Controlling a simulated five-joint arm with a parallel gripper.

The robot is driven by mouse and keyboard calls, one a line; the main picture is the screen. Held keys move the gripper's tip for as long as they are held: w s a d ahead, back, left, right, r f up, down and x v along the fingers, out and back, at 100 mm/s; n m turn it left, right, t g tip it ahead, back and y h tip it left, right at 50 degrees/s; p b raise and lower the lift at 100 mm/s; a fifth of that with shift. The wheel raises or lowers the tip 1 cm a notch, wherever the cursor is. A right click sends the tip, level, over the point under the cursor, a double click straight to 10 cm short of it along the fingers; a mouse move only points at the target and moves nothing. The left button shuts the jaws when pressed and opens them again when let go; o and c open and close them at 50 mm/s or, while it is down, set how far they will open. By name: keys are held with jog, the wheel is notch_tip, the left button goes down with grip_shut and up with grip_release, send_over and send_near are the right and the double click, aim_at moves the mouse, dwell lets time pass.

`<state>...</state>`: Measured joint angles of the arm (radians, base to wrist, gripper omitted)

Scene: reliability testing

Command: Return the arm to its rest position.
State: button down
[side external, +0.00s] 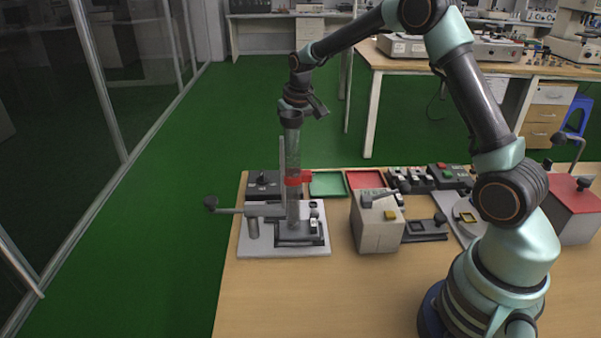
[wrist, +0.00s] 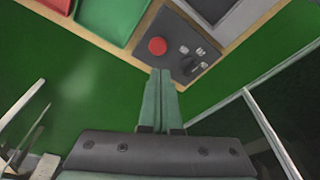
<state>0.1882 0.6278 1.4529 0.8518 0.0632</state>
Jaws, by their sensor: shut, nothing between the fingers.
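My arm reaches up and over to the left in the side view. My gripper (side external: 318,106) is raised above the table, close to the top of a clear upright tube (side external: 292,150); I cannot tell the exact gap between them. In the wrist view the two pale green fingers of my gripper (wrist: 160,74) lie together, with nothing seen between them.
A grey box (side external: 378,225), a green tray (side external: 328,184) and a red tray (side external: 366,179) stand on the wooden table (side external: 300,300). A dark box with a red button (wrist: 157,46) shows in the wrist view. The table's front is clear. A glass partition (side external: 60,130) stands left.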

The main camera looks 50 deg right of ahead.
jog(key=s+a+r+n+t, duration=0.1)
jog(key=s+a+r, duration=0.3)
jog(key=s+r, duration=0.35)
jog(key=s+a+r+n+t, duration=0.1)
jog(key=s+a+r, duration=0.4)
jog(key=s, duration=0.4)
jog(key=s+t, duration=0.1)
jog(key=s, duration=0.6)
jog(key=shift+a+n, duration=0.4)
jog(key=shift+a, duration=0.05)
